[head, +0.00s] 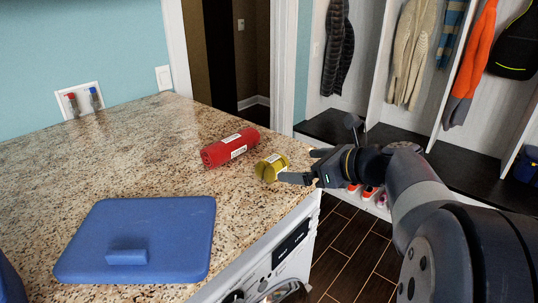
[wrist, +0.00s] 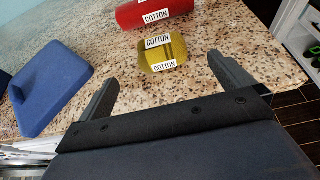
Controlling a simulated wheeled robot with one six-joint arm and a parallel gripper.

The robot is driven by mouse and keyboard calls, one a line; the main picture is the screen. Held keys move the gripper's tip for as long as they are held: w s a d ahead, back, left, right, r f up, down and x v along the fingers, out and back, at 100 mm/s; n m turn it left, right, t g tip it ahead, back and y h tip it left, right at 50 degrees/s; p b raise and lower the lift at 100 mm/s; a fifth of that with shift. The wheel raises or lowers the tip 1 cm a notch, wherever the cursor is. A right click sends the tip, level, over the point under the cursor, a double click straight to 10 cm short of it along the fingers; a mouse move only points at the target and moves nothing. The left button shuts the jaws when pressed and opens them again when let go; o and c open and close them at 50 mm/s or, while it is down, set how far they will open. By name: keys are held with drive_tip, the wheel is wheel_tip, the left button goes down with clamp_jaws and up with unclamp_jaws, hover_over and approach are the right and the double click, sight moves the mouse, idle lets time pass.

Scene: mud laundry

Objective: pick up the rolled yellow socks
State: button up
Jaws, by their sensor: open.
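The rolled yellow socks (head: 271,167) lie on the speckled granite counter near its right edge, with white labels on them. In the wrist view the yellow socks (wrist: 162,52) show ahead of and roughly between the fingers, with "COTTON" labels. My gripper (head: 298,166) is open and empty, just to the right of the socks at the counter edge. In the wrist view its two fingers (wrist: 166,84) are spread wide, and the socks look just beyond the fingertips. I cannot tell if any finger touches them.
A red roll (head: 229,148) with a white label lies just behind and left of the socks; it also shows in the wrist view (wrist: 150,14). A blue flat object (head: 138,236) lies at the front left. The counter (head: 130,150) is otherwise largely clear. A washing machine (head: 280,260) stands below.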

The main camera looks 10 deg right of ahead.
sight(281, 166)
drive_tip(key=shift+w+a, duration=0.15)
drive_tip(key=shift+w, duration=0.25)
drive_tip(key=x, duration=0.4)
drive_tip(key=shift+w+a+f, duration=0.1)
drive_tip(key=shift+a+f, duration=0.05)
drive_tip(key=shift+f+p+x, duration=0.25)
drive_tip(key=shift+p+x, duration=0.1)
drive_tip(key=shift+x, duration=2.4)
